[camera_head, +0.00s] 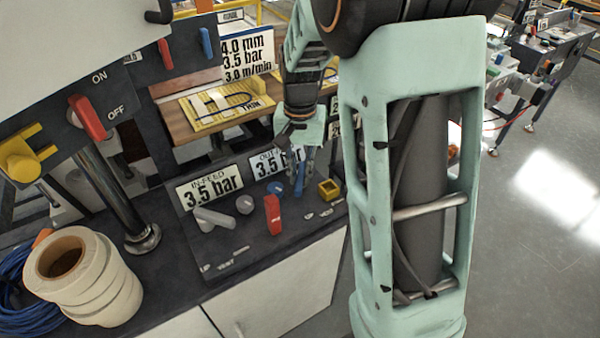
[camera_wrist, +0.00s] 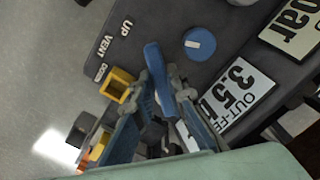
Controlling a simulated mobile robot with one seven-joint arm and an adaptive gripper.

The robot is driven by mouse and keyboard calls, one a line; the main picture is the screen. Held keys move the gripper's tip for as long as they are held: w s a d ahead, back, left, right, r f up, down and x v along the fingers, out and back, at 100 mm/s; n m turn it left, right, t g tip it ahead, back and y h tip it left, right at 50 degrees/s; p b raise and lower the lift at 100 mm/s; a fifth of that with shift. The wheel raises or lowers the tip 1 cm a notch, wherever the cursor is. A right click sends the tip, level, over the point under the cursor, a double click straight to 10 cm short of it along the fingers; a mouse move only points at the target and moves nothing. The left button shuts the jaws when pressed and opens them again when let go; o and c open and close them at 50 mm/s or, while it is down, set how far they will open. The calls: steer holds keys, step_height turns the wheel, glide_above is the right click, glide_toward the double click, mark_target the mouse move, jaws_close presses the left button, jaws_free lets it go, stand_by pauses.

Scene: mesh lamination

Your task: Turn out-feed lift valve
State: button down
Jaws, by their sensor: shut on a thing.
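The blue out-feed valve lever (camera_wrist: 157,72) stands between my fingertips in the wrist view, beside the UP, VENT and DOWN labels (camera_wrist: 108,46). Its handle end points toward the UP label. My gripper (camera_wrist: 163,82) is shut on the lever, with one finger on each side. In the head view my gripper (camera_head: 300,172) reaches down to the right part of the control panel, and my arm hides part of that area. The OUT-FEED 3.5 bar sign (camera_wrist: 240,94) is to the right of the gripper in the wrist view.
A blue round knob (camera_wrist: 199,43) and a yellow square guard (camera_wrist: 118,84) flank the lever. A red lever (camera_head: 273,215) and a grey lever (camera_head: 215,219) are farther left on the panel. Tape rolls (camera_head: 95,285) stand at the front left.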

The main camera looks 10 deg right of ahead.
steer(key=shift+d+n, duration=0.1)
steer(key=shift+n, duration=0.2)
steer(key=n, duration=0.1)
steer(key=d+n, duration=0.1)
steer(key=n, duration=0.2)
steer(key=shift+s+d+n, duration=0.1)
steer(key=shift+d+n, duration=0.15)
steer(key=shift+n, duration=0.05)
steer(key=n, duration=0.1)
steer(key=d+n, duration=0.1)
steer(key=n, duration=0.2)
steer(key=shift+w+d, duration=0.2)
steer(key=shift+w, duration=0.05)
steer(key=n, duration=0.2)
steer(key=d+n, duration=0.1)
steer(key=shift+w+n, duration=0.3)
steer(key=shift+n, duration=0.1)
steer(key=shift+w+d+n+p, duration=0.1)
steer(key=shift+w+n+p, duration=0.15)
steer(key=shift+n, duration=0.5)
steer(key=shift+w+d+n+p, duration=0.1)
steer(key=shift+n+p, duration=0.15)
steer(key=shift+n, duration=0.5)
steer(key=c, duration=1.9)
jaws_free()
steer(key=shift+c, duration=0.2)
step_height(320, 180, up, 12)
